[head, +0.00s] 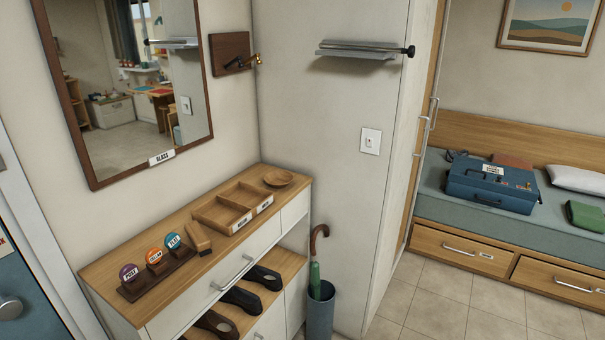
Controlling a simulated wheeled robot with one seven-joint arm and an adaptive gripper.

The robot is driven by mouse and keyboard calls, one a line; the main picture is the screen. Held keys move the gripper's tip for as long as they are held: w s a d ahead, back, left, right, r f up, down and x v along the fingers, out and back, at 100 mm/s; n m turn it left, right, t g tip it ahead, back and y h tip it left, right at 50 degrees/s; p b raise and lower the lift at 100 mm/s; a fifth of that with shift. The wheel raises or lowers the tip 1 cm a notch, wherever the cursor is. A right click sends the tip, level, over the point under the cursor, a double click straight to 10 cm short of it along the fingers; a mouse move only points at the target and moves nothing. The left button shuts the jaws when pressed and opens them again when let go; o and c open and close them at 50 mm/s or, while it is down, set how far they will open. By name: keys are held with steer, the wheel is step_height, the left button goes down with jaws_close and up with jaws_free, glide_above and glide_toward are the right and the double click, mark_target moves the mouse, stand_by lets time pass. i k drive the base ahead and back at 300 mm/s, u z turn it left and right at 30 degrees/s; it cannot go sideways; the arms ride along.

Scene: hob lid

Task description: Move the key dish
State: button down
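A small round wooden dish (278,178), which looks like the key dish, sits upright near the far right end of the cabinet top (103,268). It appears empty. A wooden tray with compartments (207,220) lies just to its left, with small labels on its front. My gripper is not in view.
A brush (198,238) and a stand with round coloured tags (155,264) occupy the left part of the top. Shoes (240,300) are on the shelf below. An umbrella (315,268) stands in a bin (320,316). A mirror (140,110) hangs behind.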

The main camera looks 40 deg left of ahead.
mark_target(277, 180)
steer(key=u, duration=0.6)
steer(key=i, duration=0.9)
steer(key=u, duration=0.7)
